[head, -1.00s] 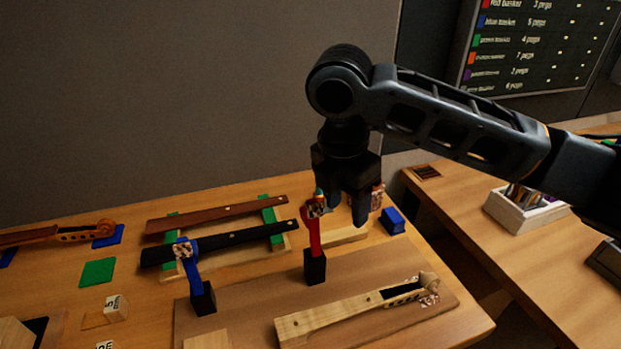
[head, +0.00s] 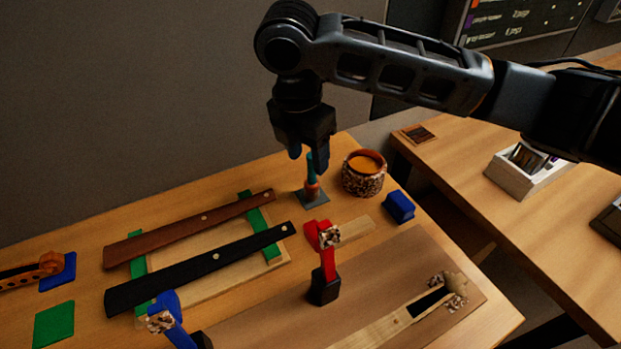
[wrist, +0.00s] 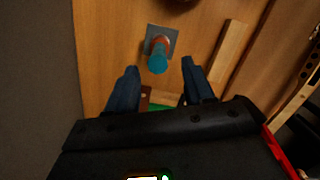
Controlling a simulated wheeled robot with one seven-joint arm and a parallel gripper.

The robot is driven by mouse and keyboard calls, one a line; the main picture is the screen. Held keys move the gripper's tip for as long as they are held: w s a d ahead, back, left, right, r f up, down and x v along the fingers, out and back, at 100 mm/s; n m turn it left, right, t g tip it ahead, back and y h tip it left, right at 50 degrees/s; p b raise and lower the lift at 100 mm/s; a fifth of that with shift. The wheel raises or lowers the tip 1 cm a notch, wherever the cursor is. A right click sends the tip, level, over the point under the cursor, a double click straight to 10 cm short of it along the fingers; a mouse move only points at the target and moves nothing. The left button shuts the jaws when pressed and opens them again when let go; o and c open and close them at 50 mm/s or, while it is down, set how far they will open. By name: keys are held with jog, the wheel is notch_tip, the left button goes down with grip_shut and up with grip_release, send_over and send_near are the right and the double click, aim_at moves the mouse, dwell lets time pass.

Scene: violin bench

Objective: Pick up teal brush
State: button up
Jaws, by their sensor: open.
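The teal brush (head: 311,165) stands upright on a small grey square pad (head: 312,199). Its top is teal and its lower part reddish-orange. In the wrist view the brush (wrist: 157,62) shows from above, just beyond the fingertips and roughly between their lines. My gripper (head: 308,157) is open and empty and points down. In the head view it hangs just above the brush, with one finger close to the brush's teal top. In the wrist view both fingers (wrist: 159,72) are apart, with the brush touching neither.
A speckled pot with orange contents (head: 363,174) stands right of the brush. A red clamp (head: 323,250) on a black block stands in front. Brown (head: 190,230) and black (head: 200,270) fingerboards lie on a rack at left. A blue block (head: 399,206) sits at right.

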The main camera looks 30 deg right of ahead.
aim_at(312, 177)
jog(key=shift+w+d+f+p, duration=0.1)
jog(key=shift+d+f, duration=0.1)
jog(key=shift+f, duration=0.5)
jog(key=shift+w+d+f+p, duration=0.15)
jog(key=shift+d+f, duration=0.1)
jog(key=shift+f, duration=0.5)
jog(key=shift+w+d+f+p, duration=0.1)
jog(key=shift+d+f, duration=0.1)
jog(key=shift+f, duration=0.5)
grip_shut()
